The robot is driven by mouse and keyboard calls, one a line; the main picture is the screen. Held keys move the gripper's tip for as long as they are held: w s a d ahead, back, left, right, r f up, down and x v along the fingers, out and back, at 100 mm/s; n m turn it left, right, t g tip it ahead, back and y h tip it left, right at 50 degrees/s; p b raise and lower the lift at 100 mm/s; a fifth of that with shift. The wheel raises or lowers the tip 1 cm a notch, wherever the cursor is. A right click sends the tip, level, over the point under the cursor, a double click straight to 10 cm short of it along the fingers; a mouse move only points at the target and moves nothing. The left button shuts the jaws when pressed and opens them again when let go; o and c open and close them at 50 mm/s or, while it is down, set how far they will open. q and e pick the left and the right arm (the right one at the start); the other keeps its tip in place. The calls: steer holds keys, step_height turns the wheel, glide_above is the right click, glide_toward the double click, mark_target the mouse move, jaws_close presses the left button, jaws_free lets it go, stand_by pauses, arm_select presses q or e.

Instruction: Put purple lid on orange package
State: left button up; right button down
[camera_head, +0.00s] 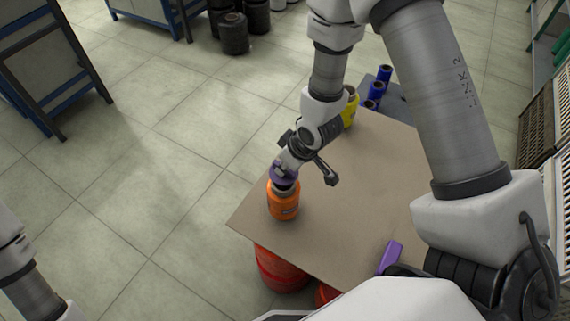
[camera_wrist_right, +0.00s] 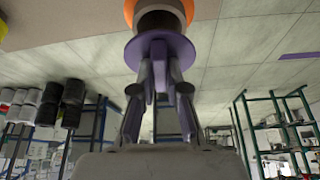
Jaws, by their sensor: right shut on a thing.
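The orange package (camera_head: 283,208) stands upright near the left corner of the table, with a dark neck at its top. My right gripper (camera_head: 286,163) is directly above it and shut on the purple lid (camera_head: 280,173). In the right wrist view the gripper (camera_wrist_right: 160,75) holds the purple lid (camera_wrist_right: 133,50) by its stem, and the lid's disc lies against or very close to the dark neck. The orange package (camera_wrist_right: 188,10) shows behind that neck. Whether the lid is seated I cannot tell. My left gripper is outside the frames; only part of my left arm shows.
The brown table (camera_head: 365,190) is mostly bare. A yellow spool (camera_head: 350,108) stands at its far edge, near blue spools (camera_head: 376,88). A purple object (camera_head: 390,257) lies at the near right. Red drums (camera_head: 278,270) stand below the table.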

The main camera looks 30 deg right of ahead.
mark_target(285, 175)
steer(key=shift+f+b, duration=1.2)
steer(key=shift+f, duration=0.9)
steer(key=c, duration=1.1)
jaws_free()
steer(key=v, duration=1.2)
